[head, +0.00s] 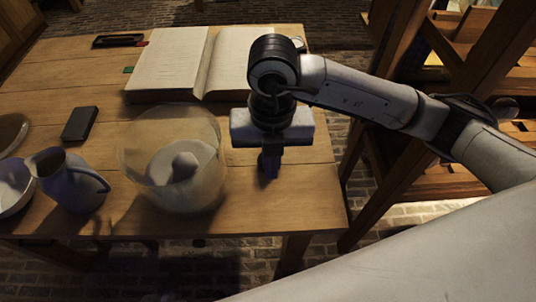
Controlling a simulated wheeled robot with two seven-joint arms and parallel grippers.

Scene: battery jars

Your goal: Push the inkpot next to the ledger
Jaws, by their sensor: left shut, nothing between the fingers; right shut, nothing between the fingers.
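The ledger (170,62) lies open near the back of the wooden table, its right page partly covered by my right arm. My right gripper (269,168) points down over the table's right part, in front of the ledger and right of a large glass jar. Its fingers are shut with nothing seen between them. I cannot make out the inkpot for certain. A small pale thing (299,43) shows beside my wrist at the ledger's right edge, mostly hidden, and I cannot tell what it is. My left gripper is not in view.
The glass jar (135,150) with a pale cone-like form stands at the front middle of the table (310,205). A jug (70,185), a bowl (12,195) and a black box (80,123) are left. A dark tray (118,41) lies back left. Wooden shelving stands right.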

